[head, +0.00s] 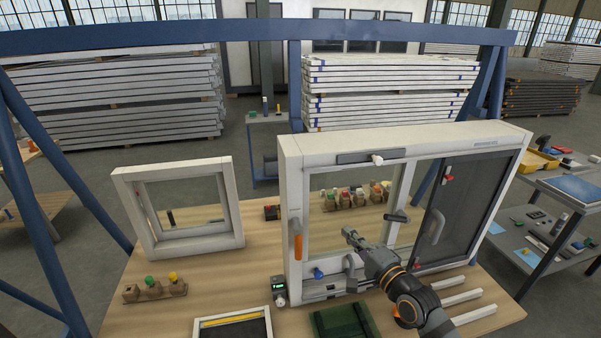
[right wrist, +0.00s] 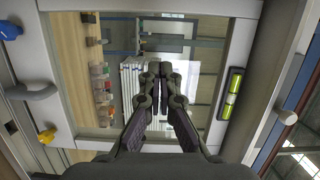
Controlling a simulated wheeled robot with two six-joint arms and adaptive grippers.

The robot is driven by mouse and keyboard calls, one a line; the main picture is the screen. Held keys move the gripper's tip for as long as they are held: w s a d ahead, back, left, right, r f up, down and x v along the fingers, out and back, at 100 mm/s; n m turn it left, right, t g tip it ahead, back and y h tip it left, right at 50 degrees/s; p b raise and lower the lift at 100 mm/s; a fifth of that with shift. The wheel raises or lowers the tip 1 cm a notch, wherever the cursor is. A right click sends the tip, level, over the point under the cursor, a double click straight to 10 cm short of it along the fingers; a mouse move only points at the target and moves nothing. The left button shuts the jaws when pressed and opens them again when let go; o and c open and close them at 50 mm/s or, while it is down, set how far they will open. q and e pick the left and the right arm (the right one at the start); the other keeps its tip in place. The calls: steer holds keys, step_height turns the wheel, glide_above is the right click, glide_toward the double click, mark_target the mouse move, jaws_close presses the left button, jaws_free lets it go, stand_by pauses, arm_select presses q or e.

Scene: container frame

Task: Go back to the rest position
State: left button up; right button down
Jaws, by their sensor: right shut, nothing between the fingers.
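My right gripper (head: 350,236) reaches in from the lower right and hangs in front of the large white window frame (head: 290,215). Its fingers are shut and empty; they also show together in the right wrist view (right wrist: 158,72). Behind them in that view is the pane of the frame (right wrist: 240,8), with a yellow-green level vial (right wrist: 232,95) on its side. In the head view I cannot tell whether the gripper touches the frame. My left gripper is not in view.
A smaller white window (head: 238,205) stands left on the wooden bench (head: 115,318). A green case (head: 345,322) and white strips (head: 474,314) lie in front. Bare bench shows at left.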

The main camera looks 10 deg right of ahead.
steer(key=s+a+f+n+g+h, duration=0.3)
steer(key=s+f+n+g, duration=0.4)
steer(key=s+f+n, duration=0.5)
steer(key=s+d+f+n+g+h, duration=0.2)
steer(key=s+f+g, duration=0.1)
steer(key=s, duration=0.4)
steer(key=s+d+f+n+g+h, duration=0.1)
steer(key=s+d+f+n+g, duration=0.2)
steer(key=s, duration=0.4)
step_height(320, 180, down, 28)
steer(key=s+d+m+g+b, duration=0.1)
steer(key=d+m+g+b, duration=0.1)
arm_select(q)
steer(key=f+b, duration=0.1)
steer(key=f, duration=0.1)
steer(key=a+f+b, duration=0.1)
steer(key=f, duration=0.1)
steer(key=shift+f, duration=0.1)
arm_select(e)
steer(key=s+f+g, duration=0.1)
steer(key=s+f, duration=1.7)
steer(key=s, duration=0.1)
steer(key=shift+d+f, duration=0.3)
steer(key=shift+d, duration=0.1)
